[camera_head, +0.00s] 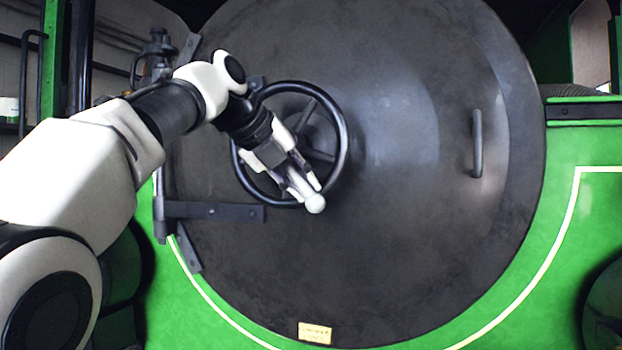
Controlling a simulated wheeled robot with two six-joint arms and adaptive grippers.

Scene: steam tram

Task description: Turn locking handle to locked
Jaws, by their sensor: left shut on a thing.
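The locking handle (315,204) shows as a light bar with a round pale knob at its end, pointing down and slightly right from the wheel's middle. My left gripper (305,193) is shut on the handle just above the knob. The gripper hides most of the handle's shaft. A black handwheel (343,122) surrounds the handle's hub on the dark round smokebox door (400,240). The left gripper lies in front of the wheel's lower part. My right gripper is not in view.
A vertical grab bar (477,143) stands on the door's right side. A hinge strap (215,211) crosses the door's left edge. A small yellowish plate (315,333) is at the bottom. Green bodywork (575,220) surrounds the door.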

